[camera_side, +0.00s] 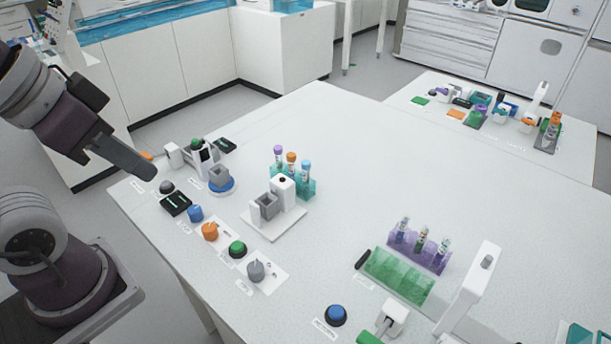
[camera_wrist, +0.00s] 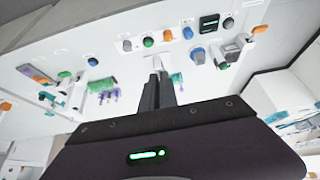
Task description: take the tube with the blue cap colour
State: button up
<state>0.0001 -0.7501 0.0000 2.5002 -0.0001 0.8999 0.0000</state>
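The blue-capped tube (camera_side: 305,167) stands upright in a teal rack (camera_side: 308,190) on the white table in the side view. A purple-capped tube (camera_side: 278,153) and an orange-capped tube (camera_side: 291,160) stand in the same rack, to its left. My gripper (camera_side: 145,171) hangs over the table's left edge, well left of the rack and apart from it. In the wrist view my gripper (camera_wrist: 160,76) shows two dark fingers close together with nothing visible between them. I cannot make out the blue-capped tube clearly in the wrist view.
A grey device on a white base (camera_side: 277,217) stands just in front of the rack. Coloured knobs (camera_side: 237,249) line the table's left edge. The table's centre is clear.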

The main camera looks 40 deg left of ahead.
jog(key=o, duration=0.7)
jog(key=shift+o, duration=0.2)
jog(key=m+g, duration=0.6)
jog(key=m, duration=0.9)
send_over(306, 162)
jog(key=f, duration=0.9)
jog(key=shift+w+a, duration=0.15)
jog(key=shift+a, duration=0.2)
jog(key=f, duration=0.8)
jog(key=shift+d, duration=0.35)
